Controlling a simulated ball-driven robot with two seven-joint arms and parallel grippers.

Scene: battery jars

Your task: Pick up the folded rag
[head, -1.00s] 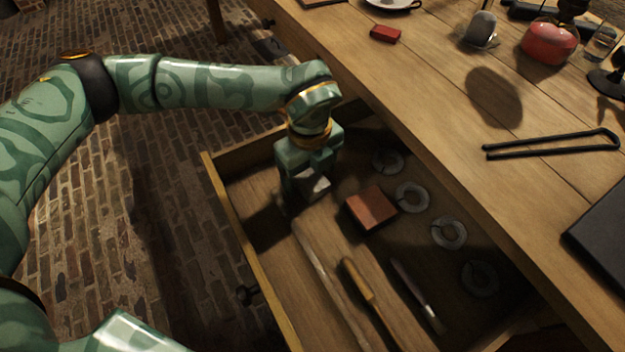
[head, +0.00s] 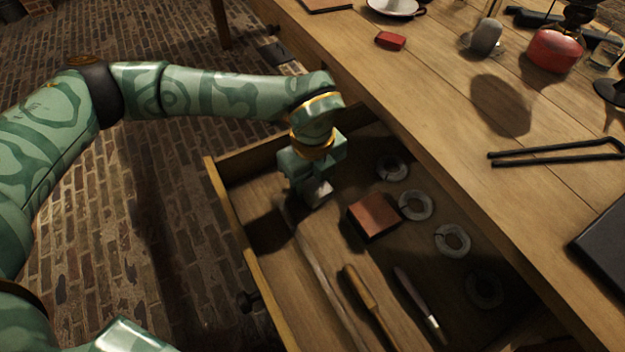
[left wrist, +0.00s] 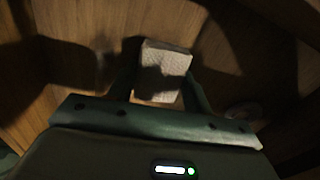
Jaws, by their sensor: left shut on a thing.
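The folded rag (head: 318,193) is a small pale block of cloth inside the open drawer, near its back left part. My left gripper (head: 308,187) points down into the drawer and is shut on the rag. In the left wrist view the rag (left wrist: 163,70) sits between the two fingers of the left gripper (left wrist: 160,88), one finger on each side. Whether the rag touches the drawer floor cannot be told. My right gripper is not in view.
The drawer (head: 233,222) also holds a reddish-brown block (head: 373,215), several grey split rings (head: 415,205), a wooden-handled tool (head: 362,293), a dark-handled tool (head: 413,298) and a long pale rod (head: 322,272). The tabletop (head: 440,110) overhangs at right, with black tongs (head: 555,154) on it.

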